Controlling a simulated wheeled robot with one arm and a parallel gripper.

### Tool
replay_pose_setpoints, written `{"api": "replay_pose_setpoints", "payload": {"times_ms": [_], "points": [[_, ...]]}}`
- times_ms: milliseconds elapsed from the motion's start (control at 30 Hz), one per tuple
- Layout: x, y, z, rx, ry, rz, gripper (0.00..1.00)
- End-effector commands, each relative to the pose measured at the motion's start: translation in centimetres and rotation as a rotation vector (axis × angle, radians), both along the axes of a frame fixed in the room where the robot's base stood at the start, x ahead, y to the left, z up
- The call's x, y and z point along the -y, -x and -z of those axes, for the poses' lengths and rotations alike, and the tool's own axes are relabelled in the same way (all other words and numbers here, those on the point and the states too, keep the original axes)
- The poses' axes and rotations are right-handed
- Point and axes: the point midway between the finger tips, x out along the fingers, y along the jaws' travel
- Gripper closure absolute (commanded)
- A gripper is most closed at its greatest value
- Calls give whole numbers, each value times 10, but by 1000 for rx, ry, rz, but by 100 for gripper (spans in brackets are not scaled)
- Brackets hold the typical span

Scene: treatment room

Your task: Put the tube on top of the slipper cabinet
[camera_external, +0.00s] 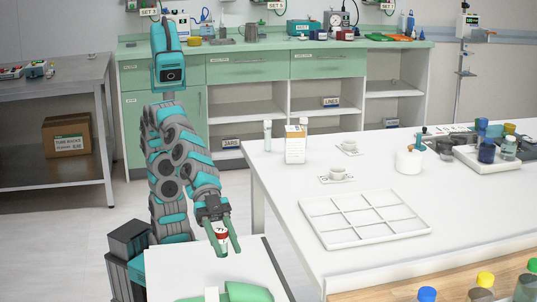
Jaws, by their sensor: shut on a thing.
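My gripper (225,248) is at the lower middle, pointing down. Its two green fingers are shut on a small red and white tube (221,235) with a dark mark on it. The tube is above or at a low white-topped unit (178,268) in the foreground, which may be the slipper cabinet; no label shows. I cannot tell whether the tube touches this top. Green items (242,292) and a small white piece (211,294) are at its near edge, cut off by the frame.
A long white table (465,220) stands to the right with a compartment tray (318,232), two cups and a white jar (409,160). Capped bottles (484,284) are at the lower right. A green counter (240,73) is behind, and a grey shelf with a carton (67,136) at left.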

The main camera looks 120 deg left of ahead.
Motion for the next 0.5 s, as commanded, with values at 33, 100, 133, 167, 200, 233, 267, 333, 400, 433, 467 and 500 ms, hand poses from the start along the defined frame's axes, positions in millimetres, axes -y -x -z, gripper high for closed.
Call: {"api": "replay_pose_setpoints", "payload": {"times_ms": [33, 100, 133, 167, 200, 233, 267, 333, 400, 433, 467, 500], "points": [[14, 9, 8, -6, 2, 34, 100], [27, 21, 18, -8, 3, 80, 100], [31, 25, 21, -7, 5, 98, 100], [33, 28, 24, -4, 5, 114, 100], [35, 33, 29, -6, 5, 136, 100], [37, 37, 32, -6, 4, 154, 100], [38, 41, 36, -8, 5, 173, 100], [40, 49, 41, -7, 5, 215, 100], [41, 59, 46, -5, 6, 263, 100], [41, 63, 48, -6, 8, 285, 100], [41, 68, 50, -5, 7, 308, 100], [41, 74, 52, -4, 7, 341, 100]]}}
